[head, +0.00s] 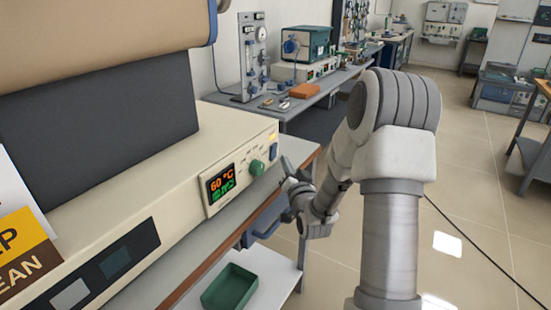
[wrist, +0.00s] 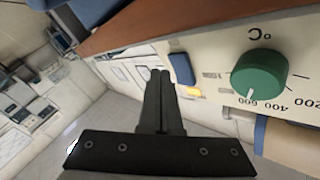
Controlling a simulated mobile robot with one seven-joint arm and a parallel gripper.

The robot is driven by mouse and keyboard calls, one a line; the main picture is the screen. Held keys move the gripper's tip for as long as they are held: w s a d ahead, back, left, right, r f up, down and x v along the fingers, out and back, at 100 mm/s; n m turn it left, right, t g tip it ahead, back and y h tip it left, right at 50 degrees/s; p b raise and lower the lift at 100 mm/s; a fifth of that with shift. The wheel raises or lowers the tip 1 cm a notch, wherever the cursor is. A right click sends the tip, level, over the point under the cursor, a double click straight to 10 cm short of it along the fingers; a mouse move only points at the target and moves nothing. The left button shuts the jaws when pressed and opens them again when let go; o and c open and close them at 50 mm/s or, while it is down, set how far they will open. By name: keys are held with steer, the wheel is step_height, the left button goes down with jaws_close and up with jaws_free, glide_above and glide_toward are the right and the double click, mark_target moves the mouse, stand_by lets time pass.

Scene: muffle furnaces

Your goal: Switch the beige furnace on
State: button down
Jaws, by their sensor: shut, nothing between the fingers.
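The beige furnace (head: 120,205) fills the left of the head view. Its front panel has a lit display (head: 221,184) reading 60 °C in orange with green marks below, and a green knob (head: 257,167). In the wrist view the panel appears upside down, with the green knob (wrist: 259,75), a dark blue switch (wrist: 182,69) and a small yellow part (wrist: 192,91) beside it. My gripper (head: 287,166) is shut and empty near the panel's right end. In the wrist view its fingertips (wrist: 160,73) lie just left of the blue switch; whether they touch it I cannot tell.
A green tray (head: 230,288) sits on the surface below the furnace. A grey bench (head: 330,88) with a teal unit (head: 306,44) and an orange block (head: 304,91) stands behind. Open tiled floor (head: 470,200) lies to the right.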

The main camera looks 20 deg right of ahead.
steer(key=s+d, duration=0.3)
steer(key=shift+s+r+b, duration=0.3)
steer(key=shift+s+b, duration=0.05)
steer(key=shift+s, duration=0.05)
stand_by(0.4)
steer(key=s+a+r+n+g+p, duration=0.1)
steer(key=s+a+r+n+g, duration=0.1)
steer(key=s+a+r+g, duration=0.55)
steer(key=s+a+n+g+y+b, duration=0.1)
steer(key=s+a+n+g, duration=0.3)
steer(key=s, duration=0.7)
steer(key=s+a+n+g+y, duration=0.1)
steer(key=s+a, duration=0.4)
steer(key=s, duration=0.6)
step_height(320, 180, up, 16)
steer(key=s+p, duration=0.1)
steer(key=p, duration=1.5)
steer(key=shift+s+a+f+n, duration=0.15)
steer(key=shift+s+a+n, duration=0.15)
steer(key=shift+n, duration=0.1)
